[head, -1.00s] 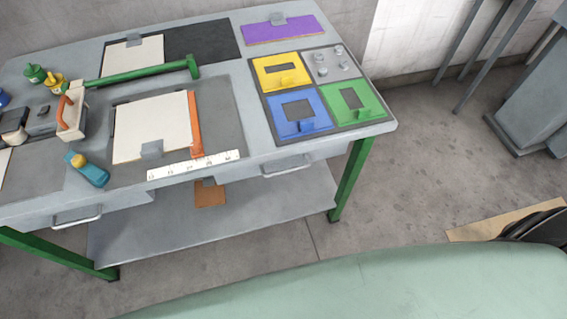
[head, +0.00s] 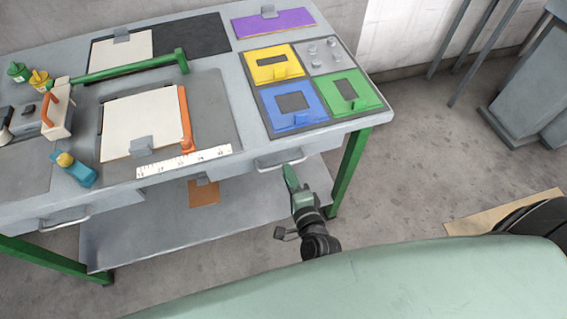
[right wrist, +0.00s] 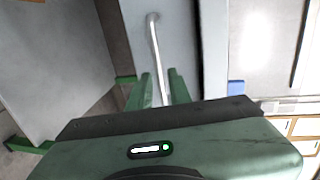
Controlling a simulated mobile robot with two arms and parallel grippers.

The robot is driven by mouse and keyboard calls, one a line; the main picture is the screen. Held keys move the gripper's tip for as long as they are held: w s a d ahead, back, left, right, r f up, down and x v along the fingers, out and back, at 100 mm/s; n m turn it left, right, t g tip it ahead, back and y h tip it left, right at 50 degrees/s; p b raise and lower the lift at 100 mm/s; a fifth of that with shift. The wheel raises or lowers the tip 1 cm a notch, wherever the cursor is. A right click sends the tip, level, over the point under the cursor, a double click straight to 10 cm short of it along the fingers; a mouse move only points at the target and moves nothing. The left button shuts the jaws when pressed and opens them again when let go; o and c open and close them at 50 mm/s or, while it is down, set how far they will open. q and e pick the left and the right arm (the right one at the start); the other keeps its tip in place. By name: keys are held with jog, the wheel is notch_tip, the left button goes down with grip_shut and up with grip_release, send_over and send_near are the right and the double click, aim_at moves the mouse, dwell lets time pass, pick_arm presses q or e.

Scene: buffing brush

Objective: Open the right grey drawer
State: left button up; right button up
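The right grey drawer (head: 262,172) is under the right part of the workbench, and its front looks flush with the bench. Its pale bar handle (head: 281,161) shows in the head view just beyond my right gripper (head: 290,175). In the right wrist view the handle (right wrist: 156,55) runs upward from between the two green fingers of the right gripper (right wrist: 159,88). The fingers are apart, with the handle lined up between them. I cannot tell whether they touch it. My left gripper is in neither view.
The workbench top (head: 235,130) holds a panel of coloured squares, a white ruler (head: 184,162) and several tools. A left drawer handle (head: 64,222) is at the left. A green table leg (head: 349,170) stands right of my right gripper. A lower shelf (head: 150,235) lies below.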

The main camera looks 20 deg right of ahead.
jog(key=x, duration=0.5)
jog(key=shift+c, duration=0.3)
grip_shut()
jog(key=shift+s+f, duration=0.1)
dwell(1.0)
